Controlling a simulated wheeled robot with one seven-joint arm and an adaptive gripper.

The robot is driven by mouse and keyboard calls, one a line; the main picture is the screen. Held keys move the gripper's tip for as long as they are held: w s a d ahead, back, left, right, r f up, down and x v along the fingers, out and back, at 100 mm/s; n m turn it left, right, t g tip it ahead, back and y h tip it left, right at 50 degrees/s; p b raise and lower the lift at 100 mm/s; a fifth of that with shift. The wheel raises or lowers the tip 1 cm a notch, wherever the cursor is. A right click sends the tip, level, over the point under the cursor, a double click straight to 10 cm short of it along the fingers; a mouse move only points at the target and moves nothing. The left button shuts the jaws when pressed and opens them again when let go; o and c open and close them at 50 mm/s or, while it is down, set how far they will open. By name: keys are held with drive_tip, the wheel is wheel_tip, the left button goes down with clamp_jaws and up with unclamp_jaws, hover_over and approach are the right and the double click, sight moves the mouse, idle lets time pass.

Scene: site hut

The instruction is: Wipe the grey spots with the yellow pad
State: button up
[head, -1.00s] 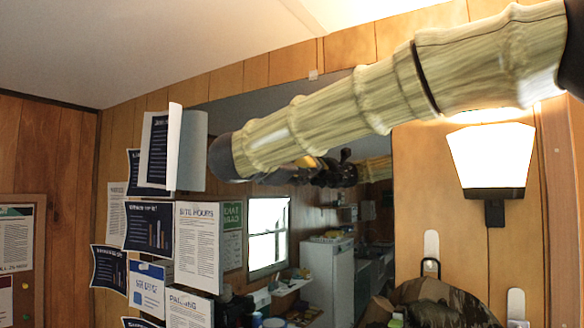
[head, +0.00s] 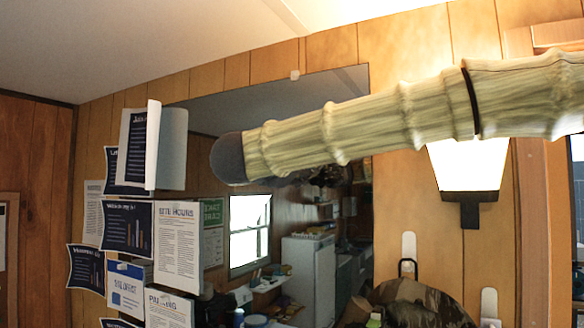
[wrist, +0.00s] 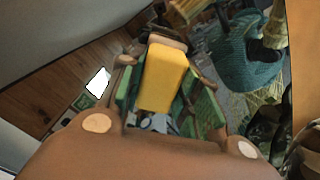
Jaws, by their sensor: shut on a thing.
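The yellow pad (wrist: 162,75) is in the middle of the wrist view, between the green fingers of my gripper (wrist: 165,92). My gripper is shut on it. In the head view the gripper and pad are hidden behind my own arm, which crosses in front of a large mirror (head: 300,92) on the wood-panelled wall. I cannot make out any grey spots on the mirror in either view. I cannot tell whether the pad touches the glass.
Several posters and papers (head: 178,248) hang at the mirror's left side, with curled sheets (head: 170,150) sticking out. A lit wall lamp (head: 467,165) is to the right, close under my arm. A camouflage-patterned bag (head: 425,300) is below it.

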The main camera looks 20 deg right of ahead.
drive_tip(key=s+d, duration=0.5)
drive_tip(key=s, duration=0.1)
drive_tip(key=shift+s+p, duration=0.15)
drive_tip(key=shift+p, duration=0.3)
idle(0.6)
drive_tip(key=shift+w+a+b, duration=0.75)
drive_tip(key=shift+w+a, duration=0.4)
drive_tip(key=shift+w, duration=0.3)
drive_tip(key=shift+w+a+b, duration=0.4)
drive_tip(key=shift+w+a, duration=0.45)
drive_tip(key=shift+w, duration=0.25)
drive_tip(key=shift+w+a+b, duration=0.35)
drive_tip(key=shift+w+a, duration=0.5)
drive_tip(key=shift+w, duration=0.2)
drive_tip(key=w+a, duration=0.6)
drive_tip(key=w, duration=0.2)
